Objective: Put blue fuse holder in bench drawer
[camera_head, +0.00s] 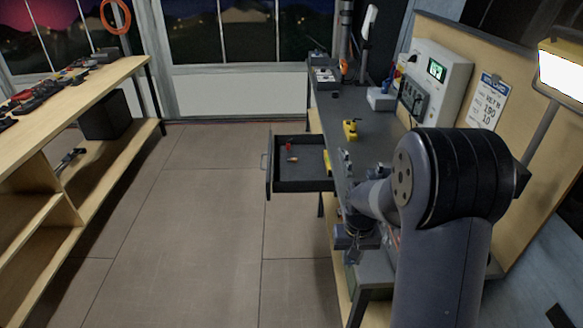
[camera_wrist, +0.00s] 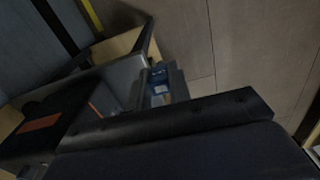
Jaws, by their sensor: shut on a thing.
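My gripper (camera_head: 354,246) hangs low at the near left edge of the bench, partly hidden by my own arm. In the wrist view my gripper (camera_wrist: 160,84) is shut on a small blue thing, which looks like the blue fuse holder (camera_wrist: 160,88). It is held clear of the floor. The bench drawer (camera_head: 269,178) is pulled out to the left from the bench, farther away than my gripper. A small red item (camera_head: 289,147) and a pale item lie inside it, with bare floor around them.
The grey bench top (camera_head: 338,115) carries a yellow item (camera_head: 350,130), a white device (camera_head: 438,75) and several small parts. A wooden shelf unit (camera_head: 75,85) stands at the left. The floor (camera_head: 200,230) between is clear.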

